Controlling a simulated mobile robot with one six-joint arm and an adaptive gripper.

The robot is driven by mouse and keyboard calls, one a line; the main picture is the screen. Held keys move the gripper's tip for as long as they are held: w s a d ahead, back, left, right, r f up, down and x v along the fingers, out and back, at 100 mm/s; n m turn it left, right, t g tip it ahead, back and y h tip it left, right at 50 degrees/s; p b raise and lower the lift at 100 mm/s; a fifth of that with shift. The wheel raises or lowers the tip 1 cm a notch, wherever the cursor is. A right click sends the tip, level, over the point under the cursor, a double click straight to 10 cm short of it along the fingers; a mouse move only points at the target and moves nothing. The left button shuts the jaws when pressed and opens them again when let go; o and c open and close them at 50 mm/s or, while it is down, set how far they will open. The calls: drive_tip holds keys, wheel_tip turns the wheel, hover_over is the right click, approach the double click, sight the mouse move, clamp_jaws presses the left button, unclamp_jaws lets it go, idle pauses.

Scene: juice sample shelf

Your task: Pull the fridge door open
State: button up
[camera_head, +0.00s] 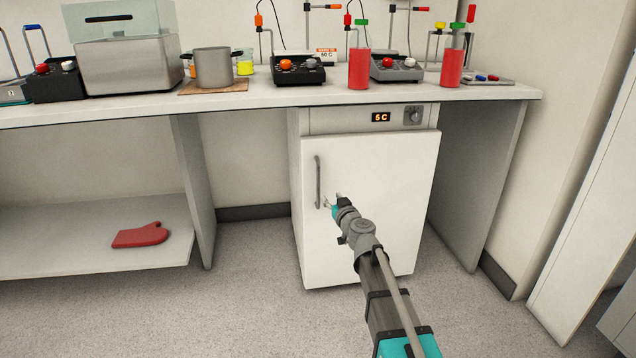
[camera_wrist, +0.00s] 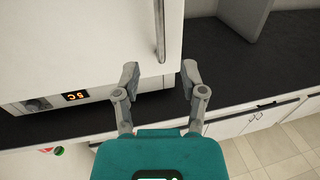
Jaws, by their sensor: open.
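The fridge (camera_head: 354,120) is a white under-counter unit with a lit display on its top strip. Its door (camera_head: 385,190) looks shut. A grey vertical bar handle (camera_head: 318,182) is on the door's left side. My gripper (camera_head: 331,203) is in front of the door, by the lower end of the handle in the head view. In the wrist view my gripper (camera_wrist: 160,73) is open and empty. There the handle (camera_wrist: 160,30) lies just beyond the fingertips, in line with the gap, not between the fingers. Contact is not visible.
The bench (camera_head: 250,98) above the fridge holds a pot (camera_head: 212,68), red bottles (camera_head: 359,70) and several instruments. A red oven mitt (camera_head: 140,235) lies on the low shelf (camera_head: 80,250) at left. The floor (camera_head: 250,285) left of the fridge is clear.

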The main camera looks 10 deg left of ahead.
sight(319, 182)
drive_tip(key=x, duration=1.2)
drive_tip(key=shift+s, duration=0.1)
clamp_jaws()
